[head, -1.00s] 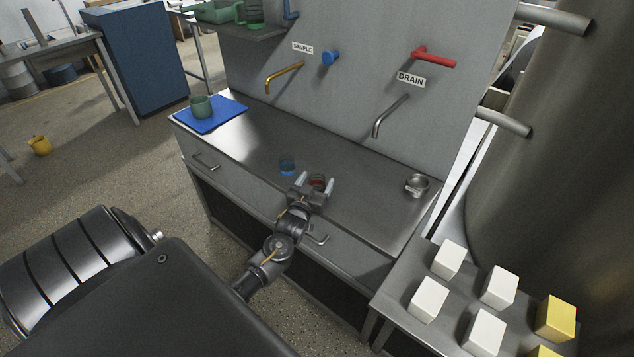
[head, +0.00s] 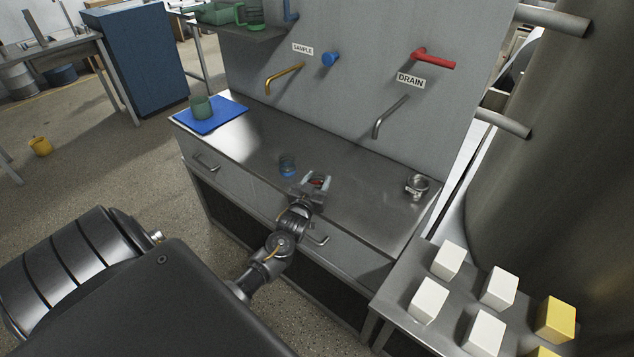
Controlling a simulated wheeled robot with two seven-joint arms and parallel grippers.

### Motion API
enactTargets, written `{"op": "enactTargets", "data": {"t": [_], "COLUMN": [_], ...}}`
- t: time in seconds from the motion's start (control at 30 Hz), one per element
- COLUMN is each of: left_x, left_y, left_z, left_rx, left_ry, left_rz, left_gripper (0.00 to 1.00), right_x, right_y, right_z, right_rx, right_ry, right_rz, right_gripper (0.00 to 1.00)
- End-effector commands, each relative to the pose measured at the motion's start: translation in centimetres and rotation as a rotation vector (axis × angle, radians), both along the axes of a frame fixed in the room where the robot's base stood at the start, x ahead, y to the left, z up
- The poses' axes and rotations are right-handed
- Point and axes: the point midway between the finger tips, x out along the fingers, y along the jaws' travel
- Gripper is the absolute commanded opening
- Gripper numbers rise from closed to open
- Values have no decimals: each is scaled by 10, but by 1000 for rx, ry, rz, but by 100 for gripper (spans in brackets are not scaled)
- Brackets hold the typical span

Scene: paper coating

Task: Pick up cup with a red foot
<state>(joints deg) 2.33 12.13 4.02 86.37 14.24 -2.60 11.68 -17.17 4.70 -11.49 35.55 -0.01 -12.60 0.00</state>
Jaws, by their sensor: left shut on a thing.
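A small cup with a red part (head: 317,182) stands on the steel counter (head: 340,189), mostly hidden by my left gripper. My left gripper (head: 316,181) reaches over the counter's front edge and is shut on this cup, with one finger on each side. Only a bit of red shows between the fingers. I cannot tell whether the cup touches the counter. A clear cup with a blue foot (head: 287,164) stands just left of and behind the gripper, apart from it. My right gripper is not in view.
A metal cup (head: 417,186) stands at the counter's right. A green mug (head: 201,107) sits on a blue mat (head: 222,118) at the far left. A gold sample spout (head: 284,76) and a steel drain spout (head: 388,117) overhang the counter. White blocks (head: 446,261) lie on a side table.

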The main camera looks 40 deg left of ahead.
Motion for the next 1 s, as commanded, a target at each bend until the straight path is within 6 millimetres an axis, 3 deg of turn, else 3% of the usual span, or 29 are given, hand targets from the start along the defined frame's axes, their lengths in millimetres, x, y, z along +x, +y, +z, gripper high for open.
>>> {"op": "enactTargets", "data": {"t": [0.17,0.3,0.57,0.8,1.0], "left_x": [0,-4,-55,-110,-133], "left_y": [0,1,-2,-2,-3], "left_z": [11,35,94,115,126], "left_rx": [1,3,4,2,1], "left_ry": [-4,-4,-4,0,-1], "left_rz": [0,0,-2,0,1], "left_gripper": [23,23,23,23,23], "right_x": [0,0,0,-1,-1], "right_y": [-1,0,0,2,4], "right_z": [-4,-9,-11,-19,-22], "right_rx": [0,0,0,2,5], "right_ry": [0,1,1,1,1], "right_rz": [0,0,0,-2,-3], "right_gripper": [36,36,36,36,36]}}
